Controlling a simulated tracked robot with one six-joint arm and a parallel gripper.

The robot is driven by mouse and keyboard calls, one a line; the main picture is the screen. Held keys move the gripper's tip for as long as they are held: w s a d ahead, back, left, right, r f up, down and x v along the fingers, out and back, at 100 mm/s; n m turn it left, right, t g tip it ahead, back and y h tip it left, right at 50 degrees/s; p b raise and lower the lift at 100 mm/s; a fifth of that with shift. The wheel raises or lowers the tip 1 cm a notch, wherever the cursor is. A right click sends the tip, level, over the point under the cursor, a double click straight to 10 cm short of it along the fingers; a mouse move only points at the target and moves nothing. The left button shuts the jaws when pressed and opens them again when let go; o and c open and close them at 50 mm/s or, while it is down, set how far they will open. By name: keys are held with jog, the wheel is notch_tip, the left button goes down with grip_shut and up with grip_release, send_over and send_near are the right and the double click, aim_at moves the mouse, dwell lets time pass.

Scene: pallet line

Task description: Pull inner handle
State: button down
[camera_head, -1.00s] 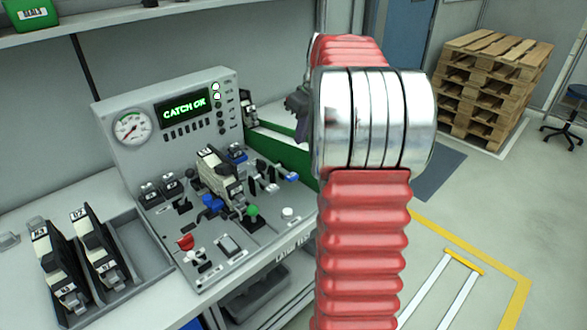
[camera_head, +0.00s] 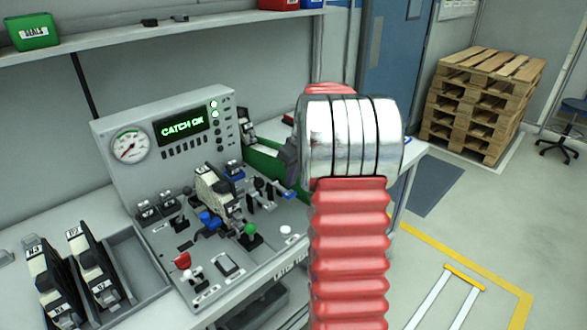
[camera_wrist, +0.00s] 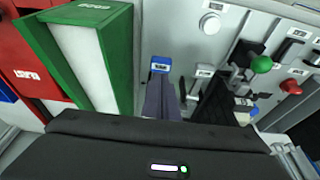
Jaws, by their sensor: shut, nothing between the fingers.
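My gripper (camera_wrist: 160,82) is shut and empty in the wrist view, its grey-purple fingers pointing at the bench panel. A small blue handle (camera_wrist: 160,64) with a dark label shows right at the fingertips; I cannot tell whether they touch. I cannot read whether this is the inner handle. A latch unit (camera_head: 215,190) sits mid-panel.
A green-knobbed lever (camera_wrist: 261,64), a red knob (camera_wrist: 290,87) and a white button (camera_wrist: 210,23) stand right of the fingers. Green (camera_wrist: 70,30) and red (camera_wrist: 30,60) binders or boxes stand left.

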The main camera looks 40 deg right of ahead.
aim_at(290, 193)
jog(key=shift+f, duration=1.5)
jog(key=shift+s+f, duration=0.25)
jog(key=shift+f, duration=0.5)
jog(key=shift+s+f, duration=0.2)
jog(key=shift+f, duration=0.6)
jog(key=shift+s+f, duration=0.25)
jog(key=shift+f, duration=0.5)
jog(key=shift+s+r, duration=0.15)
jog(key=shift+r, duration=0.3)
jog(key=s+r, duration=0.7)
jog(key=r, duration=0.3)
jog(key=shift+s+d+r, duration=0.15)
jog(key=shift+s+r, duration=0.15)
jog(key=shift+s, duration=0.1)
